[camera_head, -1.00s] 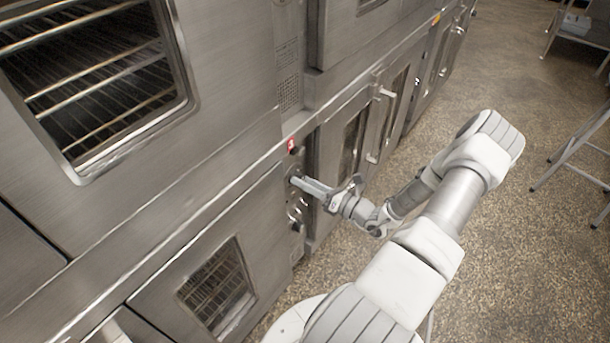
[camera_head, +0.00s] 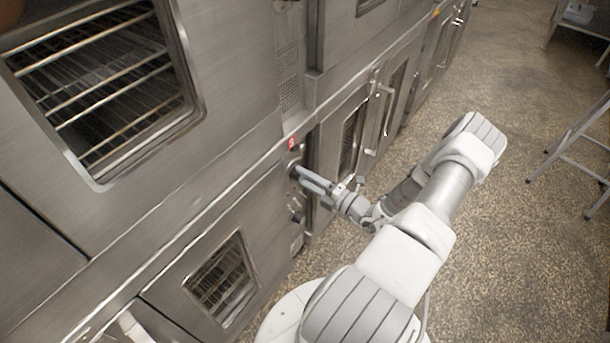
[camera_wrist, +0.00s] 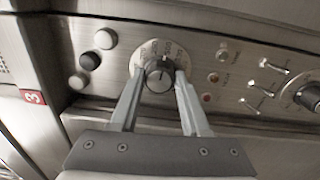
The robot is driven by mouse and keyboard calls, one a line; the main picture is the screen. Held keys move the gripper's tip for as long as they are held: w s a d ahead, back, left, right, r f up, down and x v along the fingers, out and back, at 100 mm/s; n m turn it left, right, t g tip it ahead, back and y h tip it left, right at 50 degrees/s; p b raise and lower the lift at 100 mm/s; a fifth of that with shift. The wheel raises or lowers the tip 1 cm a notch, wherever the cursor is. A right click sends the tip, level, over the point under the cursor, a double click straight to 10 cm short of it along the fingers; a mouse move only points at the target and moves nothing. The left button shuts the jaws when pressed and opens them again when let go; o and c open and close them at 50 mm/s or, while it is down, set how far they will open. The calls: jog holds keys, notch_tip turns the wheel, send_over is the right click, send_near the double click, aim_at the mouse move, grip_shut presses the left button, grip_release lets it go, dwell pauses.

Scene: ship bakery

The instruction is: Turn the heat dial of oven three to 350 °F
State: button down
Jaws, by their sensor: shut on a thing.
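The heat dial (camera_wrist: 159,76) of oven three is a dark round knob with a pale ring of markings, near the middle of the wrist view. My gripper (camera_wrist: 160,82) is shut on the dial, with one finger on each side of the knob. A red label with a white 3 (camera_wrist: 33,97) is at the left of the panel. In the head view my gripper (camera_head: 298,172) reaches the narrow control panel just below the red label (camera_head: 291,144). The dial is hidden there behind the fingers.
Several round buttons (camera_wrist: 89,61) sit left of the dial. Small lights (camera_wrist: 213,77), toggle switches (camera_wrist: 247,105) and another dark knob (camera_wrist: 309,95) are to its right. Oven doors with handles (camera_head: 372,152) flank the panel. Open floor (camera_head: 500,250) lies at the right, with a metal stand (camera_head: 565,145) beyond.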

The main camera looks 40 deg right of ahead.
jog(key=m+p, duration=0.1)
jog(key=m, duration=0.5)
jog(key=shift+a+m, duration=0.1)
jog(key=shift+m, duration=0.2)
dwell(0.4)
jog(key=shift+c, duration=1.8)
grip_release()
jog(key=v, duration=1.7)
jog(key=shift+s+p, duration=0.3)
jog(key=shift+a, duration=0.1)
